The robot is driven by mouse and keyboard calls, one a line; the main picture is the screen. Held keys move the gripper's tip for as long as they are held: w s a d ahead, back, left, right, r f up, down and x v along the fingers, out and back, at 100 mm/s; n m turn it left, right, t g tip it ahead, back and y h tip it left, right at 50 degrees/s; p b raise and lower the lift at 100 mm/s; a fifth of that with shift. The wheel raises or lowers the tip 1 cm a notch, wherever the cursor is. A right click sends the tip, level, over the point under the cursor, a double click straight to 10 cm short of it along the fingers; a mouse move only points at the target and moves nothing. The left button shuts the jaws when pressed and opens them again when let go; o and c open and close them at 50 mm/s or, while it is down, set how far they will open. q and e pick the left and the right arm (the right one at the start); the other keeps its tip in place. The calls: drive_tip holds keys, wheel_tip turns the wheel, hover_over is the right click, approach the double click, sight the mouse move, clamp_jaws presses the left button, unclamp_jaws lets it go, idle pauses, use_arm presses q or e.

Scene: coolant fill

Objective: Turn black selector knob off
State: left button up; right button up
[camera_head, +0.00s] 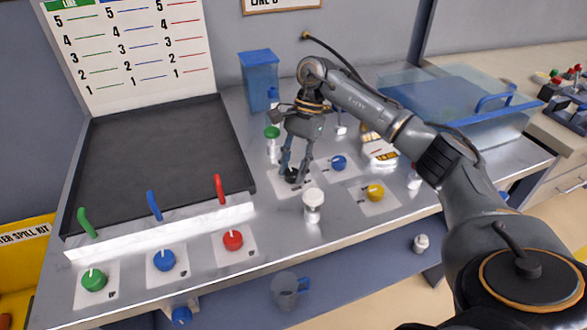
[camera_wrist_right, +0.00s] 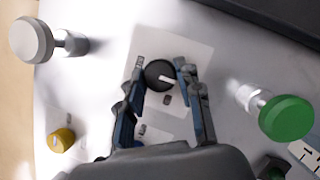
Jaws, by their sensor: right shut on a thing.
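The black selector knob (camera_wrist_right: 159,75) sits on a white square plate (camera_wrist_right: 196,53) on the metal bench. Its white pointer line shows in the right wrist view. In the head view the knob (camera_head: 291,177) is partly hidden by my fingers. My right gripper (camera_head: 294,172) reaches down from above, with one finger on each side of the knob. In the right wrist view the gripper (camera_wrist_right: 159,70) is shut on the knob. My left gripper is not in view.
A white-capped bottle (camera_head: 313,204) stands just in front of the knob, and a green-capped one (camera_head: 272,138) behind it. Blue (camera_head: 339,162) and yellow (camera_head: 375,192) knobs are to the right. A clear blue bin (camera_head: 455,100) stands at the back right.

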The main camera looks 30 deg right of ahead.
idle(0.3)
drive_tip(key=o, duration=1.2)
drive_tip(key=shift+c, duration=0.2)
drive_tip(key=v, duration=1.2)
